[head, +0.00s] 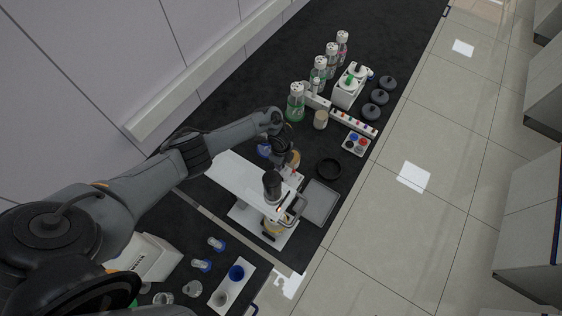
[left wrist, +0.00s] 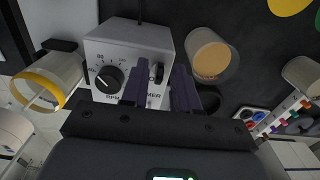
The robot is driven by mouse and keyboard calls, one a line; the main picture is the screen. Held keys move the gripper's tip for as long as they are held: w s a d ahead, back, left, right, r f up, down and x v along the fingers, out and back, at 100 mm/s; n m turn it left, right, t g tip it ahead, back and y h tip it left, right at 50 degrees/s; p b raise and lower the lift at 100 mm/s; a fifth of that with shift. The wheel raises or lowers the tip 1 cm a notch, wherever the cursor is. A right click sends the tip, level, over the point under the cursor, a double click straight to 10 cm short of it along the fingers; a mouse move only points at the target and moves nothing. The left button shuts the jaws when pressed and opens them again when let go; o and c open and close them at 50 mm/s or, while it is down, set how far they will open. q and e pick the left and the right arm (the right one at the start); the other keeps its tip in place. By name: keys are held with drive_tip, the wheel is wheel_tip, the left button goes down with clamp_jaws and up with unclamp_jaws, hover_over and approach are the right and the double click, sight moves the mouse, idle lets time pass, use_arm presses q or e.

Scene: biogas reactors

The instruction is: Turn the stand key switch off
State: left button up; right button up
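In the left wrist view a light grey control box (left wrist: 125,48) has a black round dial (left wrist: 107,80) marked RPM. To the dial's right is a smaller dark switch (left wrist: 157,72), with a partly covered label under it. My left gripper (left wrist: 160,82) is open. Its two dark fingers stand apart, one on each side below the switch; I cannot tell whether they touch it. In the head view my left gripper (head: 284,158) is at the back edge of the white stand (head: 240,178), and the switch is hidden there. My right gripper is not in view.
In the wrist view a beaker with tan contents (left wrist: 211,60) stands right of the box and a yellow-rimmed cup (left wrist: 45,80) to its left. In the head view several bottles (head: 296,102), a black ring (head: 329,168) and a grey tray (head: 320,202) are nearby on the dark bench.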

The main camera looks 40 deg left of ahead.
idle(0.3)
use_arm(q)
drive_tip(key=shift+r, duration=0.25)
wheel_tip(320, 180, up, 10)
drive_tip(key=shift+r+p, duration=0.15)
drive_tip(key=shift+p, duration=0.2)
idle(0.4)
